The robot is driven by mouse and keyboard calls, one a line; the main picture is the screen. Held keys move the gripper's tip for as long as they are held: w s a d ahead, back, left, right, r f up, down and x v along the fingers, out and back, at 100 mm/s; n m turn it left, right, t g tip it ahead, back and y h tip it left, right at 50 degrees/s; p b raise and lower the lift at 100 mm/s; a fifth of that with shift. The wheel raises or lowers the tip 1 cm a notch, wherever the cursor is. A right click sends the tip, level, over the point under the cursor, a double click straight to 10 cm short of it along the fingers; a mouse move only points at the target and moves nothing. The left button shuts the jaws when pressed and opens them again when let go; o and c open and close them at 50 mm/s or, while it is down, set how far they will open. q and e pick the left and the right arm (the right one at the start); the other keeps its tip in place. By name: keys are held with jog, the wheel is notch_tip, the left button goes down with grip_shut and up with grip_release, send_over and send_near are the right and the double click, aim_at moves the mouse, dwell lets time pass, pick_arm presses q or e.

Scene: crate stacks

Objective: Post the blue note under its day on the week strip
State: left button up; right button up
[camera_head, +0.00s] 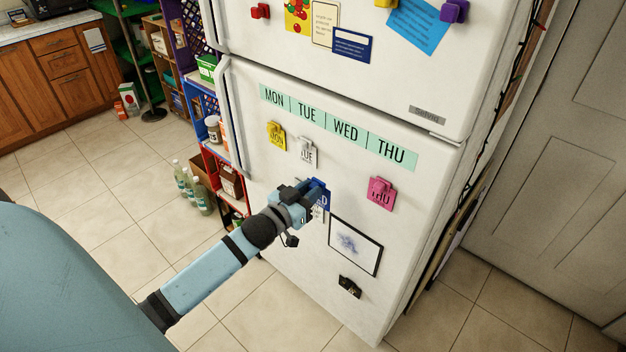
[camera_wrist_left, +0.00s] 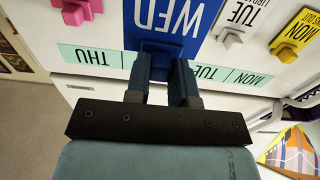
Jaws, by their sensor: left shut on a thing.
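The blue note (camera_head: 323,198) reads WED. My left gripper (camera_head: 314,188) is shut on its magnet knob. In the left wrist view the note (camera_wrist_left: 165,22) appears upside down, large between the fingers (camera_wrist_left: 163,70). The green week strip (camera_head: 339,127) on the white fridge door reads MON, TUE, WED, THU. In the head view the note is below the strip and lower left of the word WED. I cannot tell whether it touches the door. My right gripper is not in view.
A yellow MON note (camera_head: 276,135), white TUE note (camera_head: 307,152) and pink THU note (camera_head: 380,193) hang under the strip. A framed picture (camera_head: 356,245) and dark magnet (camera_head: 350,286) are lower down. Bare door lies between the TUE and THU notes.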

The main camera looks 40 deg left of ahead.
aim_at(317, 182)
pick_arm(q)
jog(key=shift+s+a+r+p, duration=0.1)
jog(key=shift+s+r+p, duration=0.15)
jog(key=shift+r+p, duration=0.3)
jog(key=shift+w+b, duration=0.35)
jog(key=shift+w, duration=0.2)
jog(key=w+b, duration=0.1)
jog(key=w, duration=0.4)
jog(key=shift+d+b, duration=0.2)
jog(key=shift+b, duration=0.2)
jog(key=shift+w+d, duration=0.15)
jog(key=shift+w, duration=1.45)
jog(key=shift+w, duration=0.3)
jog(key=shift+r+p, duration=0.1)
jog(key=shift+p, duration=0.4)
